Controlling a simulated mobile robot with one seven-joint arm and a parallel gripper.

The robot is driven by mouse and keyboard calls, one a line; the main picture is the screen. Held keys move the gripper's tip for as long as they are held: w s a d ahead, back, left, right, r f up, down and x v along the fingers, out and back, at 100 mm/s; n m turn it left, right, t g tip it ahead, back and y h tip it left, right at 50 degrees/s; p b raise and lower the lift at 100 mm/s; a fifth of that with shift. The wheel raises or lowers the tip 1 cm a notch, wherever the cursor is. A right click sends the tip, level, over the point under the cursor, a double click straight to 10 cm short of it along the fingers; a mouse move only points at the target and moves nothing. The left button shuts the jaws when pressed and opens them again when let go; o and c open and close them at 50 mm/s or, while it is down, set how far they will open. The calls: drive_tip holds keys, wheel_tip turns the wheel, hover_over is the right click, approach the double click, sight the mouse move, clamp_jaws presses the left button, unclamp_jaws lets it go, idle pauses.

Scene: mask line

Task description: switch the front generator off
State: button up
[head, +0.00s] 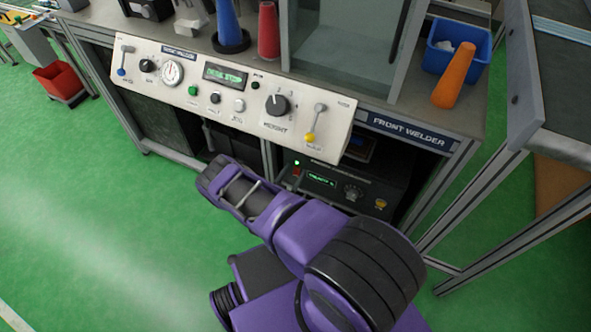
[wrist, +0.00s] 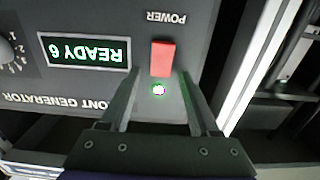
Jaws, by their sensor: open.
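The front generator (head: 345,186) is a dark box on the low shelf under the front welder bench. In the wrist view its panel (wrist: 60,75) appears upside down, with a lit green READY 6 display (wrist: 84,51). Its red power switch (wrist: 162,58) sits beside the POWER label, and the green lamp (wrist: 158,90) next to it is lit. My gripper (wrist: 159,74) is open and empty, its fingers on either side of the lamp and reaching toward the switch. Contact with the switch cannot be told. In the head view my arm hides part of this area.
The welder's sloped white control panel (head: 225,90) overhangs the generator. A bench leg (head: 268,155) stands left of the generator, and a metal frame (head: 440,195) stands right. A blue bin (head: 455,50) and orange cone (head: 455,75) are on the bench.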

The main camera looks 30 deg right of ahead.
clamp_jaws()
idle(0.3)
drive_tip(key=shift+f, duration=0.1)
drive_tip(key=shift+t+h, duration=0.4)
drive_tip(key=shift+h, duration=0.1)
unclamp_jaws()
drive_tip(key=shift+s+a, duration=0.1)
